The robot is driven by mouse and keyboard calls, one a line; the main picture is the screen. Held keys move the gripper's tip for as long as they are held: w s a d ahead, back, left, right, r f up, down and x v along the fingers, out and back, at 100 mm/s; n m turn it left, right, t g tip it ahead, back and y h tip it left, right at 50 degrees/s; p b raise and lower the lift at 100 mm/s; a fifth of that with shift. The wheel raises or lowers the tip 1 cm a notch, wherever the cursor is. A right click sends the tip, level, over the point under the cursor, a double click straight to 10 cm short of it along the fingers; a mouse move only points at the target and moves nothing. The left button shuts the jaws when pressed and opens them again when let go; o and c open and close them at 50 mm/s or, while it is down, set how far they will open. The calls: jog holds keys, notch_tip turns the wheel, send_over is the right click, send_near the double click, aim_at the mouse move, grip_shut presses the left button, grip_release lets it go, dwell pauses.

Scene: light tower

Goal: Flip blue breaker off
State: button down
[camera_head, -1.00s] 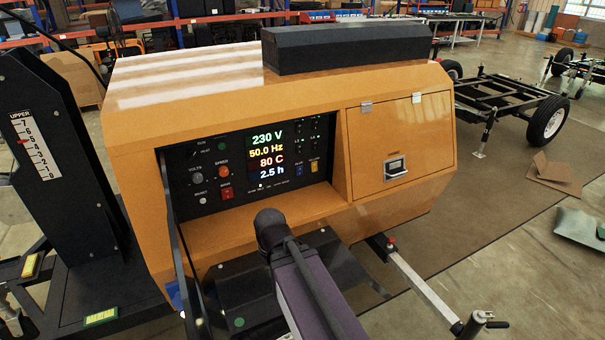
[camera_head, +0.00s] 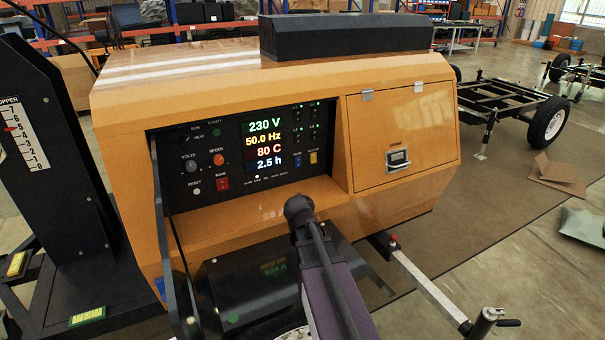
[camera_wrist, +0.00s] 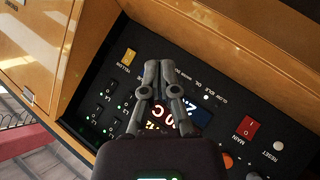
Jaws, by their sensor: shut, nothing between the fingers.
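The orange generator's black control panel (camera_head: 210,180) faces me in the head view. The small blue breaker (camera_head: 299,159) sits at the panel's lower right, just left of the yellow breaker (camera_head: 313,158). The lever position of the blue breaker is too small to tell. In the wrist view, my gripper (camera_wrist: 162,66) is shut and empty, with its fingers in front of the panel, beside the yellow breaker (camera_wrist: 128,57). I cannot tell whether the fingers touch the panel. The gripper does not show clearly in the head view.
The red main switch (camera_head: 222,184) and orange speed knob (camera_head: 218,160) are left of the lit display (camera_head: 265,145). Small black switches (camera_wrist: 110,110) with green lights are near the yellow breaker. The panel is recessed under an orange housing (camera_head: 400,130), with a ledge below.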

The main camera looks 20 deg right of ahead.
aim_at(299, 160)
jog(key=shift+w+d+f+n+t+y+b, duration=0.15)
jog(key=shift+w+d+n+t+y+b, duration=1)
jog(key=shift+w+d+n+t+b, duration=1.2)
jog(key=shift+w+d+f+n+t+y+b, duration=0.1)
jog(key=shift+w+d+n+t+y+b, duration=0.5)
jog(key=shift+w+n+t+y+b, duration=1.75)
jog(key=shift+w+d+f+n+t+b, duration=0.15)
jog(key=shift+d+n+t+b, duration=0.25)
jog(key=shift+d+n+b, duration=2.2)
jog(key=shift+a+n+p, duration=1)
jog(key=shift+a+p, duration=0.05)
jog(key=shift+p, duration=0.1)
jog(key=shift+w, duration=0.15)
jog(key=w, duration=0.4)
jog(key=w+r+p, duration=0.1)
jog(key=w, duration=0.8)
jog(key=shift+w+a+r+p, duration=0.3)
jog(key=shift+a+r+p, duration=0.05)
